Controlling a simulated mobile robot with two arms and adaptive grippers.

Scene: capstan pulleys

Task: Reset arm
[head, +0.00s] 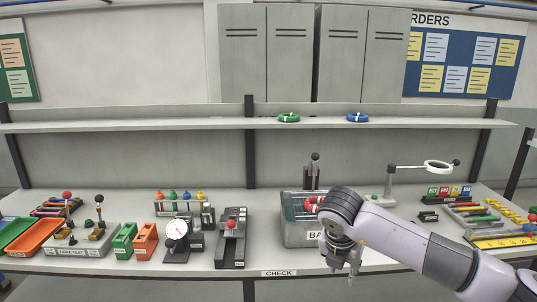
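My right gripper (344,268) hangs fingers down at the table's front edge, right of the CHECK label. Its fingers look apart, with nothing seen between them. My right arm comes in from the lower right. It hides part of a grey bin (296,232) whose label shows only "BA". A red ring (313,204) lies in or on this bin, partly hidden by the arm. My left gripper is not in view.
A green ring (288,117) and a blue ring (357,117) lie on the shelf. A dial gauge (177,231), a red-knobbed lever fixture (231,238) and an orange tray (33,237) stand left on the table. A magnifier (437,167) and several coloured parts are at right.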

